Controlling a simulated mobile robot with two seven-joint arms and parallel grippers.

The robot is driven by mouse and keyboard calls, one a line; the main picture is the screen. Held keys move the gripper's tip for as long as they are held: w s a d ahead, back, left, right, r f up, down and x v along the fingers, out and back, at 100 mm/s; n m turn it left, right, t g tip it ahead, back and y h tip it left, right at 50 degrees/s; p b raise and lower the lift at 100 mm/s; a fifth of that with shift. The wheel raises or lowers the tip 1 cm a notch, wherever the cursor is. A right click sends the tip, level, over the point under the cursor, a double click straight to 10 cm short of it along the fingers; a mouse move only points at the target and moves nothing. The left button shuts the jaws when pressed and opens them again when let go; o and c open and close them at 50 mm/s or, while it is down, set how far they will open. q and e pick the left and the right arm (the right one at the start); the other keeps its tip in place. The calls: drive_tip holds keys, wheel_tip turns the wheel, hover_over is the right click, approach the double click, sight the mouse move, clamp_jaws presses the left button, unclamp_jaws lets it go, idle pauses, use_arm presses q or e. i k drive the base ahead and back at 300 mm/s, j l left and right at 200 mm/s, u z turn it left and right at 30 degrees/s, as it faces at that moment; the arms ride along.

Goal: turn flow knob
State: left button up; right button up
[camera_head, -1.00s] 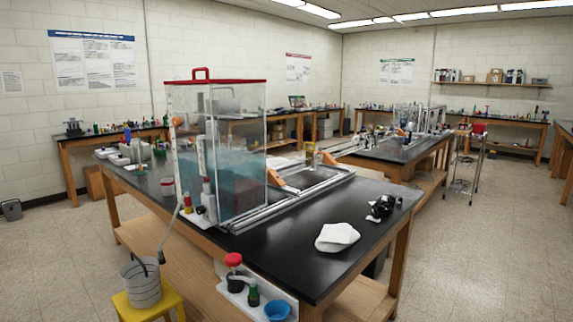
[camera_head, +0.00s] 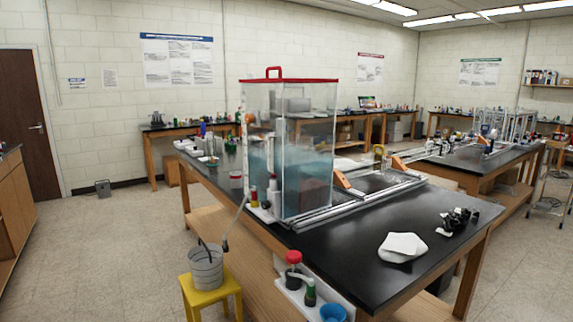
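I cannot tell for certain which part is the flow knob. A red round cap or knob (camera_head: 293,257) tops a dark fitting on a white side shelf at the near edge of the black-topped bench (camera_head: 345,255). A green-topped fitting (camera_head: 310,292) stands beside it. Small red, yellow and white fittings (camera_head: 254,195) sit at the lower left corner of a clear tank (camera_head: 312,110) with a red lid and bluish water. A thin tube runs from there down toward a grey bucket (camera_head: 206,270). Neither of my grippers is in view.
The bucket stands on a yellow stool (camera_head: 211,291) left of the bench. A blue bowl (camera_head: 333,313) is at the bottom edge. A white cloth (camera_head: 402,247) and black items (camera_head: 457,221) lie on the bench. Open floor (camera_head: 110,265) spreads to the left.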

sight(266, 205)
drive_tip(key=i+j+z, duration=0.25)
drive_tip(key=i+z, duration=0.15)
drive_tip(key=i+j+z, duration=0.75)
drive_tip(key=j, duration=0.25)
drive_tip(key=i, duration=0.1)
